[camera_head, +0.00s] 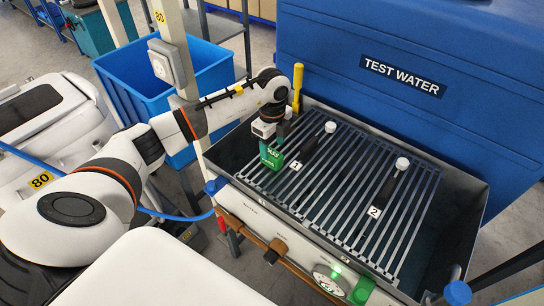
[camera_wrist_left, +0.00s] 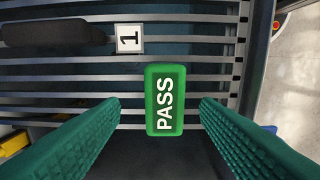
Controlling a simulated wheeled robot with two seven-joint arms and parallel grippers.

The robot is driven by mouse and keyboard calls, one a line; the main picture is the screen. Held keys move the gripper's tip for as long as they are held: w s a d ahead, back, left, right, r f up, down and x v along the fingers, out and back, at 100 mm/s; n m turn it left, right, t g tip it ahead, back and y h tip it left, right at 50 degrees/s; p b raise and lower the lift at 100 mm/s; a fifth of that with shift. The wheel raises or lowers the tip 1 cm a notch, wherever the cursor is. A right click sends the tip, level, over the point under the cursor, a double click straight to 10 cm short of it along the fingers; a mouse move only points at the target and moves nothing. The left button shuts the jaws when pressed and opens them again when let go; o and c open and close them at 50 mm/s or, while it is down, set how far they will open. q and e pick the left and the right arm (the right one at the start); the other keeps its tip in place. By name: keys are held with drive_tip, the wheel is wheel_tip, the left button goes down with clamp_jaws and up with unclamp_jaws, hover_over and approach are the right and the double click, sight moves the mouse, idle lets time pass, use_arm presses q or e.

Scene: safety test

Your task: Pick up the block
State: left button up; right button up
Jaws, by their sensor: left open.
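The block is green with a white "PASS" label and lies on the slatted metal rack. It shows in the head view (camera_head: 271,158) near the rack's left end, and in the left wrist view (camera_wrist_left: 165,80). My left gripper (camera_head: 272,142) points down at it. In the left wrist view my left gripper (camera_wrist_left: 160,105) is open, with one teal ridged finger on each side of the block and a visible gap on both sides. The head view partly hides the block's top behind the fingers. My right gripper is not in view.
The rack (camera_head: 345,205) sits inside a grey metal tank (camera_head: 455,225). Black handles with white caps lie on it by tags "1" (camera_head: 296,165) and "2" (camera_head: 375,212). A yellow handle (camera_head: 297,85) rises near my wrist. A blue "TEST WATER" container (camera_head: 430,130) stands behind.

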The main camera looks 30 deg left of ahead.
sight(272, 153)
use_arm(q)
drive_tip(key=f, duration=0.2)
drive_tip(key=f+p, duration=0.1)
drive_tip(key=f, duration=0.1)
drive_tip(key=shift+s+f, duration=0.2)
drive_tip(key=shift+f, duration=0.1)
drive_tip(key=shift+c, duration=0.2)
drive_tip(key=shift+r, duration=0.1)
drive_tip(key=c, duration=1)
